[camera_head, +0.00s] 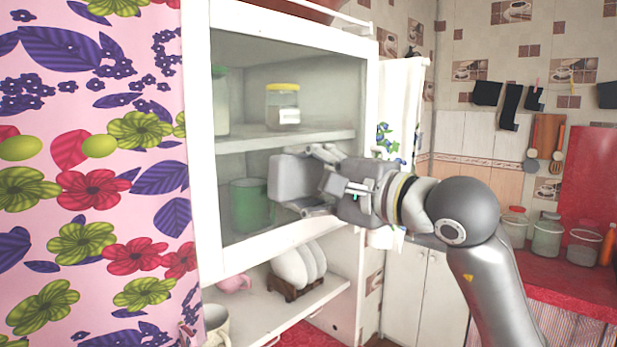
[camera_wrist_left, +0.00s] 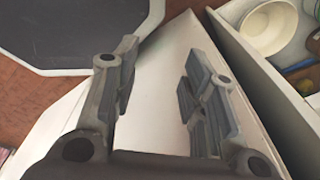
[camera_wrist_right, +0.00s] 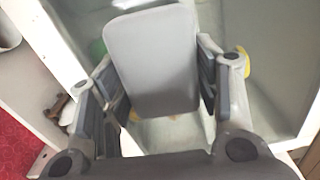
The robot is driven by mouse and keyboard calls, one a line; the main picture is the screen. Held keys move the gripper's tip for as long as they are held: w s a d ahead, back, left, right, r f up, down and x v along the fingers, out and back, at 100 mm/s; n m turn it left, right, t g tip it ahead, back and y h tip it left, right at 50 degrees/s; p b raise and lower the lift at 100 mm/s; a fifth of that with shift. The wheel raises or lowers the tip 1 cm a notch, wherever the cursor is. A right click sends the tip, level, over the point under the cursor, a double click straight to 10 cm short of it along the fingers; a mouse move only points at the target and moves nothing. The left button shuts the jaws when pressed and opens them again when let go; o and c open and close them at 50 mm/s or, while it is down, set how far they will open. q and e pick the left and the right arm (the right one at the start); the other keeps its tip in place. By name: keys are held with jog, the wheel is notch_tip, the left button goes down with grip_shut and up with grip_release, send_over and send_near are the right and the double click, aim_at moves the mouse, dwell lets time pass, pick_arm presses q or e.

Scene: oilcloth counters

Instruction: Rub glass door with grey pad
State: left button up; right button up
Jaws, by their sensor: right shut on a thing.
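The glass door (camera_head: 255,100) fronts the upper part of a white wall cabinet, with shelves seen through it. My right gripper (camera_head: 312,182) is in front of the lower right part of the glass. It is shut on the grey pad (camera_head: 288,178), a rounded flat block. In the right wrist view the pad (camera_wrist_right: 152,60) sits between the fingers, its broad face over the glass. I cannot tell whether it touches. My left gripper (camera_wrist_left: 160,95) shows only in the left wrist view. Its fingers are apart with nothing between them.
Behind the glass are a yellow-lidded jar (camera_head: 282,106) and a green mug (camera_head: 250,205). Below, an open shelf holds white plates (camera_head: 298,265) and a pink item (camera_head: 235,283). A flowered curtain (camera_head: 90,180) hangs left. An open drawer with a bowl (camera_wrist_left: 268,27) is near my left gripper.

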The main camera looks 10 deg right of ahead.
jog(key=shift+x, duration=0.95)
dwell(0.4)
jog(key=shift+d, duration=0.1)
